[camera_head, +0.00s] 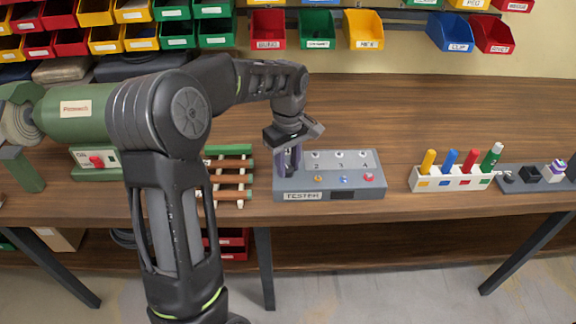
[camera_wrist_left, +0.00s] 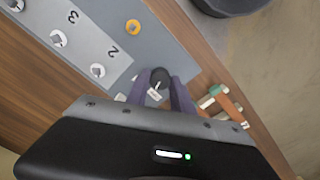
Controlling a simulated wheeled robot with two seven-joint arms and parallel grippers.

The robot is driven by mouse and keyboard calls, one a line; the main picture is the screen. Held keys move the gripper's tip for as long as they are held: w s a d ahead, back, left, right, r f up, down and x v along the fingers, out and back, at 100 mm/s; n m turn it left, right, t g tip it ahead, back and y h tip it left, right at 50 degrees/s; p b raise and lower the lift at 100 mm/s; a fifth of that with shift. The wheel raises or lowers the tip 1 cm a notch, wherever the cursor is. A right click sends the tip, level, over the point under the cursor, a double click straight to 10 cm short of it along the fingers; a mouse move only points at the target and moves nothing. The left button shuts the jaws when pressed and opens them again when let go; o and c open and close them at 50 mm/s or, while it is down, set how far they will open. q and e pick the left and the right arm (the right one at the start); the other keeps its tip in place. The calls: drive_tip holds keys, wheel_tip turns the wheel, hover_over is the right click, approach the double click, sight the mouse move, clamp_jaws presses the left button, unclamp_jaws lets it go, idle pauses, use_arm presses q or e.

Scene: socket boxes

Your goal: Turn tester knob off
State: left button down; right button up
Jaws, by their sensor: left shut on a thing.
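The grey tester (camera_head: 375,186) stands on the wooden bench, with a row of numbered white-capped switches, coloured buttons and a dark display. In the head view my left gripper (camera_head: 289,168) is down at the tester's left end and its fingers cover what is there. In the left wrist view the tester (camera_wrist_left: 182,60) lies at upper left. My gripper's purple fingers (camera_wrist_left: 158,92) are on either side of a black knob (camera_wrist_left: 160,75) with a white mark, and are shut on it. My right gripper is in neither view.
A rack with wooden slats (camera_head: 230,178) stands just left of the tester. A white holder (camera_head: 450,184) with coloured pieces and a dark grey tray (camera_head: 535,184) are to the right. Coloured bins (camera_head: 317,28) line the back. The bench behind the tester is clear.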

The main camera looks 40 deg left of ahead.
sight(288, 169)
use_arm(q)
drive_tip(key=shift+n, duration=1.2)
drive_tip(key=c, duration=1.1)
unclamp_jaws()
wheel_tip(288, 169, up, 8)
drive_tip(key=shift+f, duration=0.1)
drive_tip(key=shift+s+f, duration=0.1)
